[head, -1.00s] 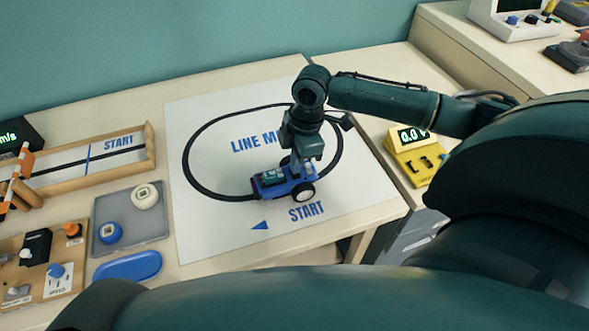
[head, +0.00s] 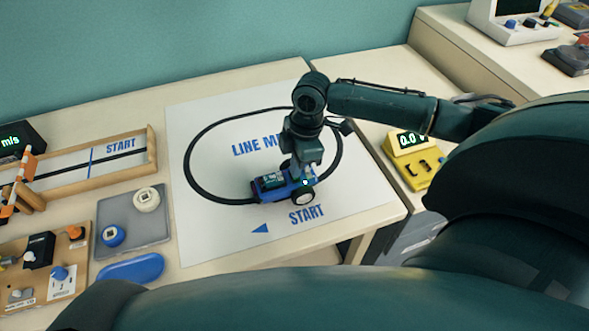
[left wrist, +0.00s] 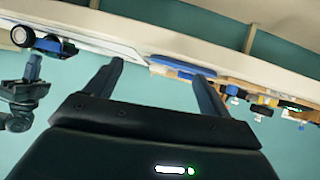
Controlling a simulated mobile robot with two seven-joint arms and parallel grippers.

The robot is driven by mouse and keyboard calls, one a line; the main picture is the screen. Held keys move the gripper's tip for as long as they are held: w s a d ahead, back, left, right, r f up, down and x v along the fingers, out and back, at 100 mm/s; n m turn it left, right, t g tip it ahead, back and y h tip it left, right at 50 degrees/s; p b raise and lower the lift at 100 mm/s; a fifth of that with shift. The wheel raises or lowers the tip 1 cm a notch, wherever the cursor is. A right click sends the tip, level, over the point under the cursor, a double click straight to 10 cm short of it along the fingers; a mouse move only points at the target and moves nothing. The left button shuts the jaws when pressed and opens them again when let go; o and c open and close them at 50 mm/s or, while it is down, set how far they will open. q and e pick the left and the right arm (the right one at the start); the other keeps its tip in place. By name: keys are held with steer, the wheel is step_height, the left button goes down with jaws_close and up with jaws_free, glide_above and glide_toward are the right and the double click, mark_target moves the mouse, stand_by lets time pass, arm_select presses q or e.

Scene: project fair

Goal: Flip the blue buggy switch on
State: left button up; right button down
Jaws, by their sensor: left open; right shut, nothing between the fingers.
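The blue buggy (head: 272,193) stands on the white line mat (head: 215,225), on the black loop line just above the word START. A small green light glows on its right end by the wheel. My right gripper (head: 300,174) is shut and empty, pointing down at the buggy's rear right part. It hides the switch, and I cannot tell whether it touches it. Part of the buggy, with a wheel, also shows at the upper left of the left wrist view (left wrist: 52,45). My left gripper (left wrist: 160,72) is open and empty, away from the buggy.
A yellow meter (head: 415,160) reading near 0.0 stands right of the mat. To the left are a grey tray (head: 130,215) with two round pieces, a blue oval dish (head: 132,268), a wooden test track (head: 85,180) and a wooden switch board (head: 70,292).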

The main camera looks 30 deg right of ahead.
steer(key=shift+r+p, duration=0.4)
steer(key=shift+r, duration=0.35)
step_height(320, 180, up, 2)
steer(key=p, duration=0.2)
steer(key=shift+p, duration=0.3)
step_height(320, 180, up, 2)
steer(key=shift+r+p, duration=0.1)
steer(key=shift+p, duration=1.1)
steer(key=shift+r+p, duration=0.15)
steer(key=shift+p, duration=0.2)
arm_select(q)
steer(key=a, duration=0.1)
steer(key=s+a+r+g+y, duration=0.1)
steer(key=shift+a+n+y, duration=0.3)
